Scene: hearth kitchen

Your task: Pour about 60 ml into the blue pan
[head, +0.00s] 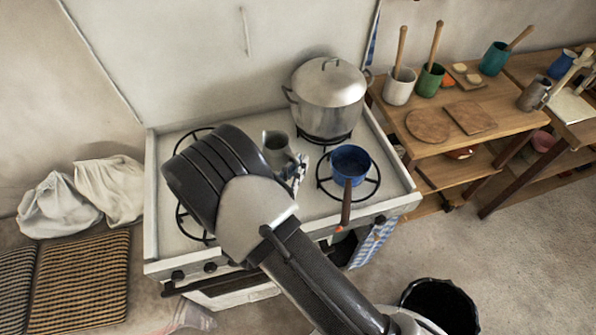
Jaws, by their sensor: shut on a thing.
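The blue pan (350,163) stands upright on the front right burner of the white stove, its dark handle pointing toward the front edge. A grey jug (276,148) is left of the pan, over the middle of the stove top, looking nearly upright. My gripper (296,168) is mostly hidden behind my arm; the part that shows is at the jug's right side, shut on the jug. The jug's contents and the inside of the pan's bottom are not clear. A gap separates the jug from the pan.
A large lidded steel pot (329,98) stands on the back right burner, behind the jug and pan. A wooden table (459,144) on the right holds cups and boards. A black bin (440,306) is on the floor in front.

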